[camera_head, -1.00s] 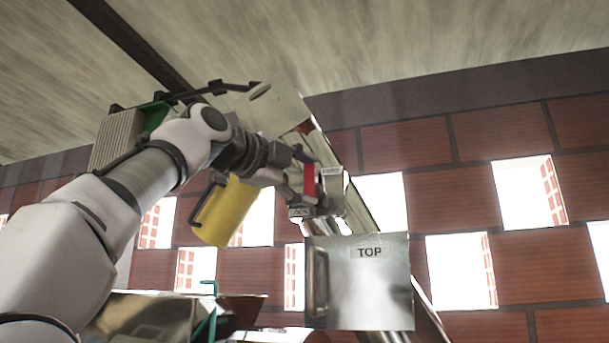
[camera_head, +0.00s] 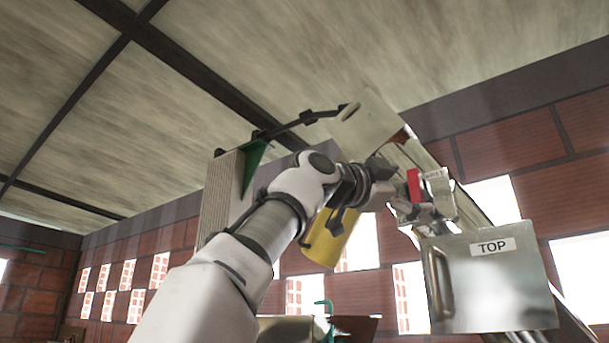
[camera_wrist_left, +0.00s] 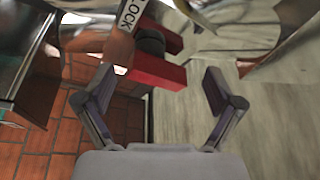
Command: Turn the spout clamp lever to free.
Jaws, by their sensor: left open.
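The red spout clamp lever (camera_head: 414,186) is on the metal chute above the TOP box in the head view. In the left wrist view the red lever (camera_wrist_left: 160,74) has a dark round pivot, and a white LOCK label (camera_wrist_left: 131,17) is beside it. My left gripper (camera_head: 396,184) comes in from the left, close beside the lever. In the left wrist view my left gripper (camera_wrist_left: 158,88) is open, with a finger on each side of the lever's near end. I cannot tell whether a finger touches it. My right gripper is not in view.
A metal box marked TOP (camera_head: 488,284) with a side handle stands below the lever. A yellow cylinder (camera_head: 331,238) hangs beneath my left forearm. A sloping metal chute (camera_head: 470,205) runs past the clamp. The brick wall (camera_head: 525,205) with openings is behind.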

